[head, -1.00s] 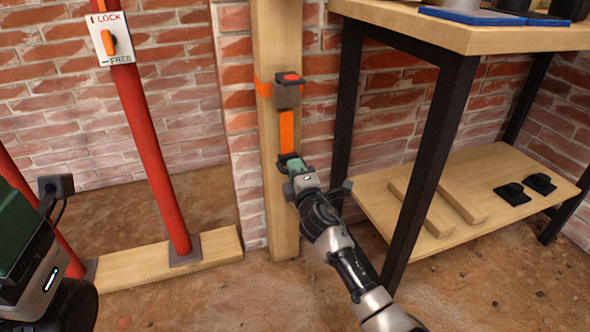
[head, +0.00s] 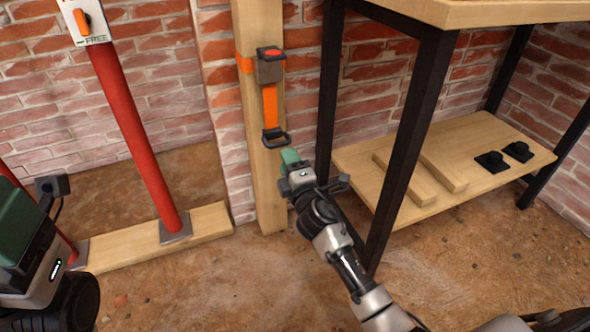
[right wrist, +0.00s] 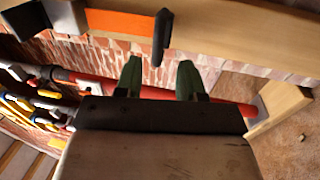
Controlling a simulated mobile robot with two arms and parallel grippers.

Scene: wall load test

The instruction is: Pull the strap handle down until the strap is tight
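The strap handle (head: 275,138) is a black bar at the lower end of a short orange strap (head: 269,104). The strap hangs straight from a grey ratchet box (head: 271,66) with a red top, on a wooden post (head: 268,190). My right gripper (head: 290,157) is just below and right of the handle, apart from it. In the right wrist view the handle (right wrist: 162,37) is beyond the green fingertips, which are spread with nothing between them. My left gripper (head: 20,235) is partly in view at the left edge; its fingertips are not clear.
A table with black legs (head: 412,150) and a low wooden shelf (head: 480,150) stands close to the right of my right arm. A red pole (head: 135,140) with a lock/free switch (head: 83,20) stands left of the post. The floor in front is open.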

